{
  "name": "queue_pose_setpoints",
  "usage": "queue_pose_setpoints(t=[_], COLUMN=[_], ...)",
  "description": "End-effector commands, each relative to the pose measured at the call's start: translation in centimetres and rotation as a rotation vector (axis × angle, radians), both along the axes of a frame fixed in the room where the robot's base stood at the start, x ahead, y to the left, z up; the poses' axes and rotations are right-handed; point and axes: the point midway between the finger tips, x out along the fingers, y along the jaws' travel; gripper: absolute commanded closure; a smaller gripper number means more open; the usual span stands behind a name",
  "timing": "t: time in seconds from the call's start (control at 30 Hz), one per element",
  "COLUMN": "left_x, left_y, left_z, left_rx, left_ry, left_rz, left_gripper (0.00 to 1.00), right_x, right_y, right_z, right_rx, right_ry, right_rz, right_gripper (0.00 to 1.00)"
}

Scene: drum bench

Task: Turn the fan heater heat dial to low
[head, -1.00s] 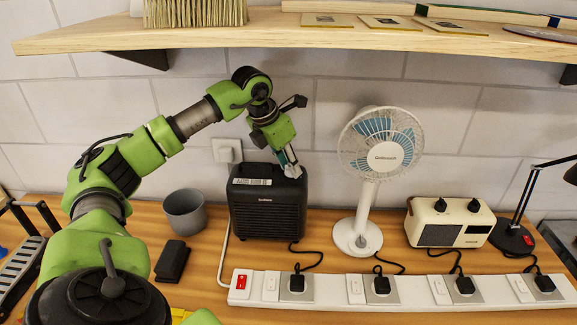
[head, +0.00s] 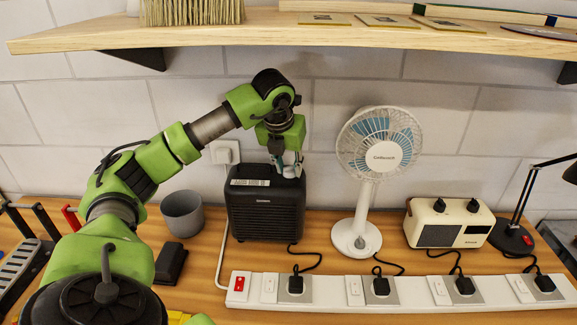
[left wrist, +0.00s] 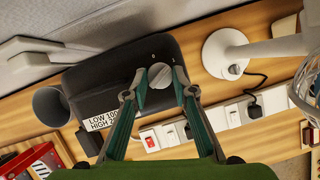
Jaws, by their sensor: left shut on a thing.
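The fan heater (head: 265,212) is a black box standing on the bench below the shelf, with a white label on its top. My left gripper (head: 287,166) points down onto the right part of its top. In the left wrist view, the pale grey heat dial (left wrist: 159,80) sits between the fingertips of my left gripper (left wrist: 160,78), which are shut on it. The label (left wrist: 105,118) partly shows the words LOW and HIGH. In the head view the fingers mostly hide the dial. My right gripper is not in view.
A white desk fan (head: 370,185) stands right of the heater, with a cream radio (head: 449,222) further right. A grey cup (head: 183,212) is to the left. A white power strip (head: 400,291) runs in front. The wooden shelf (head: 300,36) overhangs above my arm.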

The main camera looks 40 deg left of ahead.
Motion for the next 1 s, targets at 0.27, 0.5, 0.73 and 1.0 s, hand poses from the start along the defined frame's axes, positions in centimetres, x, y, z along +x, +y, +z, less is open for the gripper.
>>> queue_pose_setpoints(t=[0.27,0.5,0.73,1.0], left_x=[0.0,0.0,0.0,-0.8], left_y=[0.0,0.0,0.0,-0.4], left_z=[0.1,0.1,0.0,2.6], left_rx=[0.001,0.000,0.000,0.001], left_ry=[-0.001,-0.001,0.000,-0.004], left_rz=[0.004,0.003,0.002,0.001], left_gripper=[0.97,0.58,0.58,0.58], right_x=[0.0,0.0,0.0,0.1], right_y=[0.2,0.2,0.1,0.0], right_z=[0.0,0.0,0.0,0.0], right_rx=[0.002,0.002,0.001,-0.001], right_ry=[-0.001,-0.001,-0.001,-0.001], right_rz=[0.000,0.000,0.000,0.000], right_gripper=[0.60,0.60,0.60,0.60])
